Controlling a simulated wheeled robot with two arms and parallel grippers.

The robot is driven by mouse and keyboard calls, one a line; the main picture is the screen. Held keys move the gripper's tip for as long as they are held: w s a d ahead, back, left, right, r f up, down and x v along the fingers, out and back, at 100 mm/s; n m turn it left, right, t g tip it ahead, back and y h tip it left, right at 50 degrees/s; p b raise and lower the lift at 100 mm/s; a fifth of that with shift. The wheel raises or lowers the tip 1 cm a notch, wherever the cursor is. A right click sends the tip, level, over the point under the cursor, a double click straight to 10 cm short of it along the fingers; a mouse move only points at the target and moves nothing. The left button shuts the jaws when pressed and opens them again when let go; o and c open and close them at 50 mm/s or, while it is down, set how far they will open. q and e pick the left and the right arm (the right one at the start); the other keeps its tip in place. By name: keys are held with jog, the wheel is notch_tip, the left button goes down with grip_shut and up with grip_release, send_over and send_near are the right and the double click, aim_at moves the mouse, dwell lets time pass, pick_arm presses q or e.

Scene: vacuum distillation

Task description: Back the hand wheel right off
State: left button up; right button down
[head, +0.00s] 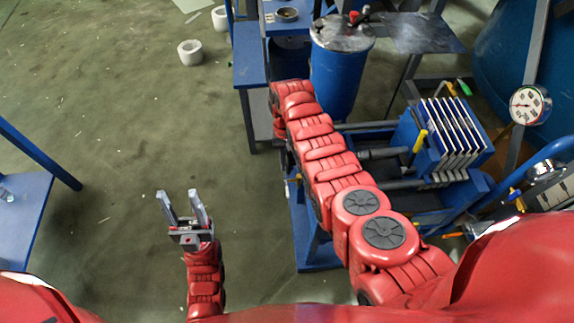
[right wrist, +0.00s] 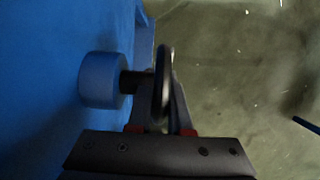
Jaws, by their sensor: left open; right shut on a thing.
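The hand wheel (right wrist: 164,82) is a dark ring, seen nearly edge-on in the right wrist view. A short dark stem (right wrist: 130,83) joins it to a round blue boss (right wrist: 100,80) on its left. My right gripper (right wrist: 167,100) is shut on the wheel's rim, with one finger on each side of it. In the head view my right arm covers most of that spot, and I cannot make out the wheel there. My left gripper (head: 183,208) is open and empty, over bare floor and well apart from the wheel.
A filter press with upright white plates (head: 455,132) stands on a blue frame right of my right arm. A blue drum (head: 337,80) stands beyond it. Blue tables (head: 22,215) edge the left side. The floor (head: 110,120) between is mostly clear.

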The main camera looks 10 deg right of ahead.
aim_at(286, 150)
jog(key=c, duration=0.8)
grip_release()
jog(key=shift+c, duration=0.2)
jog(key=shift+r, duration=0.1)
jog(key=b+v, duration=0.1)
jog(key=v, duration=0.5)
jog(key=shift+w, duration=0.15)
jog(key=v, duration=0.5)
jog(key=shift+r+p, duration=0.2)
jog(key=shift+p, duration=0.1)
jog(key=b+v, duration=0.2)
jog(key=v, duration=0.3)
jog(key=shift+r+b, duration=0.35)
jog(key=shift+r, duration=0.05)
